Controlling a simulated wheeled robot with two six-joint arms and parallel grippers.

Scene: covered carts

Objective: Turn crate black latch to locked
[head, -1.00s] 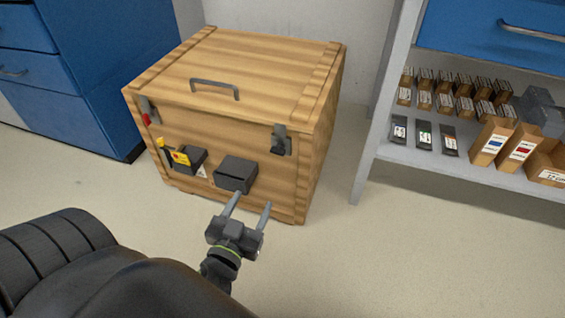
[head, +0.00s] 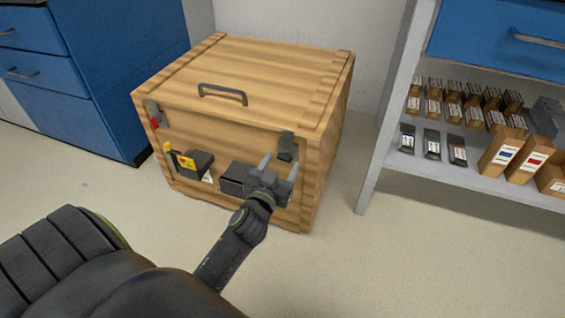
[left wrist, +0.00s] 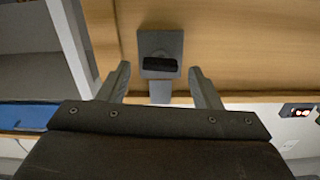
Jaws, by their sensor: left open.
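The wooden crate (head: 240,85) stands on the floor with its lid down and a grey handle on top. The black latch (head: 287,143) is at the upper right of its front face. In the left wrist view the latch (left wrist: 160,63) is a black bar lying crosswise on a grey plate. My left gripper (head: 280,162) is open in front of the crate, its fingers pointing at the latch. In the left wrist view its fingertips (left wrist: 162,78) are on either side of the latch, with a gap to each side; I cannot tell their depth. My right gripper is not in view.
A red latch (head: 154,121) is at the crate's upper left. Two dark boxes, one with a yellow tag (head: 185,162), stick out low on the front. Blue drawers (head: 75,80) stand left, a shelf (head: 440,172) with small boxes right. The floor in front is clear.

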